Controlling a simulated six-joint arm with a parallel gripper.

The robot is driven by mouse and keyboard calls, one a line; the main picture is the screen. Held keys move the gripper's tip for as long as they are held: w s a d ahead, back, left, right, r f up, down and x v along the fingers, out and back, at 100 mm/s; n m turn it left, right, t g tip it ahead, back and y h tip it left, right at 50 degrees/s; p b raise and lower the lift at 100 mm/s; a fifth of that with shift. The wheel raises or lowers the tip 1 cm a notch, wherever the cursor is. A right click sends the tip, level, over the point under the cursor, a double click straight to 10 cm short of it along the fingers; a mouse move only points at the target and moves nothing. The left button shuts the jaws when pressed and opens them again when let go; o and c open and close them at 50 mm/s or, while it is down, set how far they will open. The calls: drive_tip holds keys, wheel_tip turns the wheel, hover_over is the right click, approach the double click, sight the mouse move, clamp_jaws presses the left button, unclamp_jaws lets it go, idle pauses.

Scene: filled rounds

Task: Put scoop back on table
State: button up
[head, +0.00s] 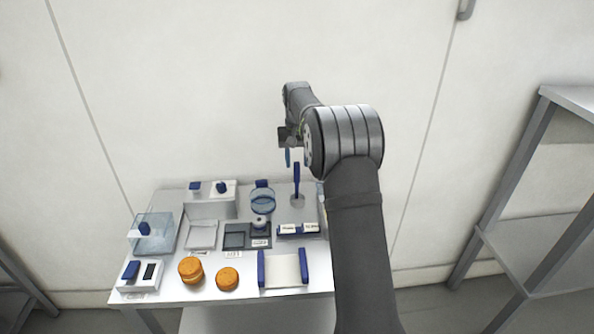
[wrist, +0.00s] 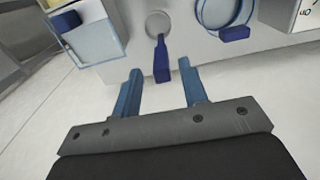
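The scoop has a blue handle (head: 297,178) and a grey round bowl that rests at the back right of the white table. In the wrist view its blue handle (wrist: 161,58) points toward my gripper and its pale bowl (wrist: 158,24) lies beyond. My gripper (head: 294,157) hangs just above the handle's upper end. In the wrist view my gripper (wrist: 160,68) is open, with blue fingers on either side of the handle's end. A gap shows on both sides, so neither finger touches it. How deep the handle is between the fingers is unclear.
A clear blue-rimmed bowl (head: 262,203) stands left of the scoop. It also shows in the wrist view (wrist: 218,12). A box with white and blue items (head: 298,231) is in front of the scoop. Orange rounds (head: 190,270) lie at the front left. A wall is behind the table.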

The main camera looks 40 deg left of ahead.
wheel_tip(320, 180, up, 7)
idle(0.3)
drive_tip(key=shift+f, duration=4.25)
